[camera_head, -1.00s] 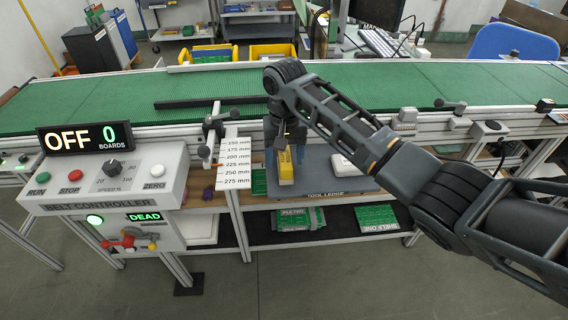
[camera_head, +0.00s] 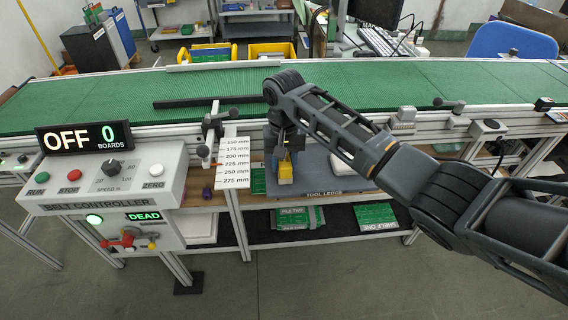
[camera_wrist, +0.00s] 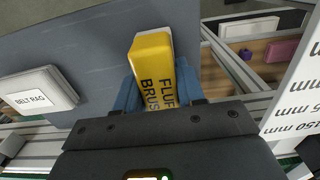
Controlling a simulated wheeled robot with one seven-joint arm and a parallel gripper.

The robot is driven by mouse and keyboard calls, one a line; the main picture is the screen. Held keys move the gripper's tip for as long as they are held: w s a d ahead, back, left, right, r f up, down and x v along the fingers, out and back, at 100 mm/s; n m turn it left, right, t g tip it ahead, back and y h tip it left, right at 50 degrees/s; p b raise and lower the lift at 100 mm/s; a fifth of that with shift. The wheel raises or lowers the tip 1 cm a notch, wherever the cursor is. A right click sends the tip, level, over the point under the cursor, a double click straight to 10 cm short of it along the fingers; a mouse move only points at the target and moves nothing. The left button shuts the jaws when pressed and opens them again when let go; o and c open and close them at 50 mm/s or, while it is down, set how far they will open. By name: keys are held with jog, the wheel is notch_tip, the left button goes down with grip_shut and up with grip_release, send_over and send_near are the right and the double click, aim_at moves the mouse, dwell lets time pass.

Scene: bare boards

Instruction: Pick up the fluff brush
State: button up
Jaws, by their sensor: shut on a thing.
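The fluff brush (camera_wrist: 155,62) is a yellow block with a pale side and dark lettering. In the wrist view it stands between the two blue fingers of my gripper (camera_wrist: 158,88), which is shut on it. In the head view the brush (camera_head: 285,173) shows below my gripper (camera_head: 285,150), over the grey tool ledge (camera_head: 330,181). I cannot tell whether the brush touches the ledge. Its upper part is hidden by my gripper and wrist.
The white belt rag (camera_wrist: 40,92) lies on the ledge to the left in the wrist view. The millimetre scale (camera_head: 235,163) and belt controller (camera_head: 105,182) stand left of my gripper. The green conveyor belt (camera_head: 210,85) runs behind. Boards (camera_head: 376,215) lie on the shelf below.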

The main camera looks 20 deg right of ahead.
jog(key=shift+c, duration=0.8)
jog(key=shift+r, duration=0.15)
jog(key=shift+r, duration=0.25)
jog(key=r, duration=0.3)
jog(key=shift+s+d+r+b, duration=0.1)
jog(key=shift+d+r+b, duration=0.2)
jog(key=shift+d+r, duration=0.05)
jog(key=s+d+r+p, duration=0.1)
jog(key=s+d+r, duration=0.3)
jog(key=d, duration=0.6)
jog(key=shift+r, duration=1.25)
jog(key=shift+d, duration=0.1)
